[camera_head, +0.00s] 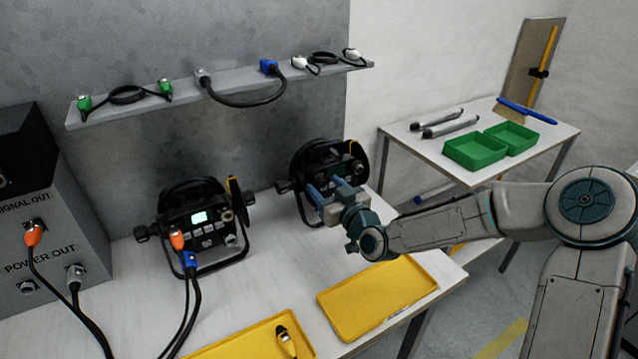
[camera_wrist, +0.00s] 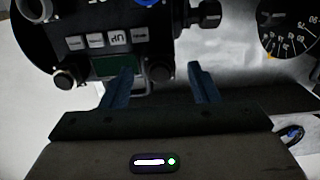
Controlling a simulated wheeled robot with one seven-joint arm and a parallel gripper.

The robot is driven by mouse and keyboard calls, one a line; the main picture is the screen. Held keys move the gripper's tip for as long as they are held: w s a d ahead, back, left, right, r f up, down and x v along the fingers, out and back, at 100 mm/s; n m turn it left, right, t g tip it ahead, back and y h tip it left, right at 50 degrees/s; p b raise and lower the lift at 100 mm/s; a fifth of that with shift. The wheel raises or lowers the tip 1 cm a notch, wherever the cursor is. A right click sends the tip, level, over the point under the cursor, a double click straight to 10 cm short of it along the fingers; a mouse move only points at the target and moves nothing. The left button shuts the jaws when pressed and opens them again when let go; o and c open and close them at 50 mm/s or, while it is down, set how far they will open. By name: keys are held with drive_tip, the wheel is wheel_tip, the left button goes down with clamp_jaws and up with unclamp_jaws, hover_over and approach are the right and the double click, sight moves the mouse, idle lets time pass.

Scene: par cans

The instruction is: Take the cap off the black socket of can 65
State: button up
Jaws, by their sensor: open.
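Two black par cans stand on the white table in the head view: a left can (camera_head: 205,235) with a lit display, and a right can (camera_head: 300,160). I cannot read a number on either. My gripper (camera_head: 328,190) is at the right can's rear panel and hides much of it. In the wrist view my gripper (camera_wrist: 161,72) is open, its two blue fingers pointing at the panel, which appears upside down. Dark round fittings show on the panel, one (camera_wrist: 160,72) between the fingertips and one (camera_wrist: 65,80) left of them. I cannot tell which is the capped black socket.
An empty yellow tray (camera_head: 350,325) lies in front of the right can. Cables hang from the left can. A shelf (camera_head: 180,105) with cables is above. Green bins (camera_head: 475,150) stand on a side table.

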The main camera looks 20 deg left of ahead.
drive_tip(key=shift+c, duration=0.3)
clamp_jaws()
idle(0.3)
drive_tip(key=shift+b+v, duration=0.35)
drive_tip(key=shift+v, duration=2.65)
